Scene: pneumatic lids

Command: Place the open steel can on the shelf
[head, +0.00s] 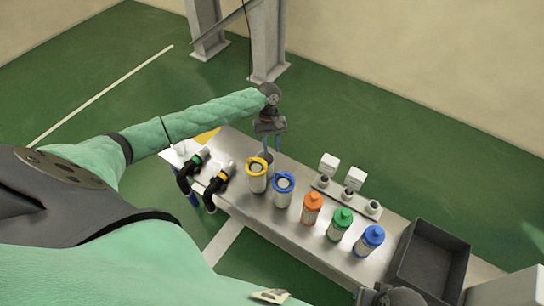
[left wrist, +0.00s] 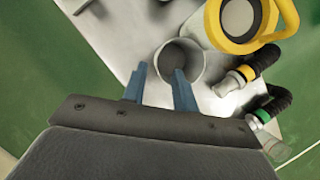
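The open steel can (left wrist: 180,62) stands upright in the left wrist view, its hollow mouth facing the camera. In the head view the can (head: 266,157) is partly hidden behind the canister with the yellow ring lid. My left gripper (head: 273,143) is over the back edge of the steel table, fingers pointing down. In the left wrist view its two blue fingers (left wrist: 160,76) are apart, with the can just in front of and between their tips. I cannot tell whether they touch it. No shelf shows that I can clearly identify. My right gripper's fingers are not visible.
On the steel table (head: 305,242) stand canisters with yellow (head: 257,176) and blue (head: 282,190) ring lids, close to the can. Orange (head: 312,209), green (head: 339,225) and blue-capped bottles (head: 368,241) follow. Black hose fittings (head: 213,184) lie left; a dark bin (head: 426,262) stands right.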

